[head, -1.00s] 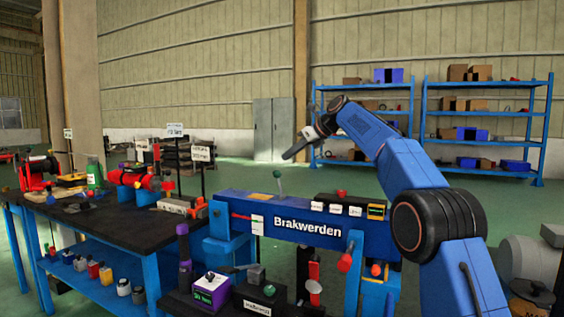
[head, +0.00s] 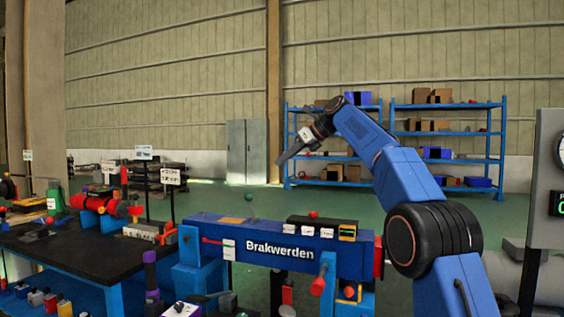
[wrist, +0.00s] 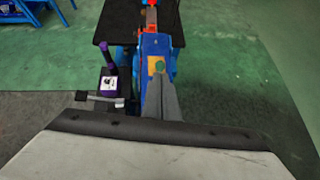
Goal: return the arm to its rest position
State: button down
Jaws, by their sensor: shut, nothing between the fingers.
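My arm is blue and stands at the right of the head view, bent at a black joint, with its forearm reaching up and to the left. My gripper (head: 284,160) points down and to the left, in the air above the blue beam marked Brakwerden (head: 285,243). Its fingers are together with nothing between them. In the wrist view my gripper (wrist: 157,82) shows as a closed grey wedge, seen over the end of the blue beam near a green knob (wrist: 159,65). No contact with the beam shows.
A black-topped workbench (head: 75,256) with red tools stands at the left. A purple-handled tool (wrist: 108,62) stands beside the beam. Blue shelves (head: 455,155) and a grey cabinet (head: 247,150) stand far back. A grey panel (head: 548,180) is at the right edge. Green floor lies open behind.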

jog(key=shift+s, duration=0.1)
jog(key=s+d+f+n+h, duration=0.2)
jog(key=s+d+f+n, duration=0.25)
jog(key=s, duration=0.45)
jog(key=s+d+f+n+h, duration=0.1)
jog(key=s+d+f+n, duration=0.2)
jog(key=s+d, duration=0.45)
jog(key=s+d+f+n+h, duration=0.2)
jog(key=s+d+f+n, duration=0.15)
jog(key=s, duration=0.65)
jog(key=s+d+f+n+h, duration=0.1)
jog(key=s+d+f+n, duration=0.2)
jog(key=s+f, duration=0.7)
jog(key=s+d+f+n+h, duration=0.2)
jog(key=s+d+f+n, duration=0.2)
jog(key=s+f, duration=0.7)
jog(key=s+d+f+n+h, duration=0.1)
jog(key=s+d+f+n, duration=0.3)
jog(key=s+f, duration=0.6)
jog(key=shift+s+d+f+n, duration=0.15)
jog(key=shift+s+d+n, duration=0.1)
jog(key=shift+s+n, duration=0.5)
jog(key=shift+w, duration=0.1)
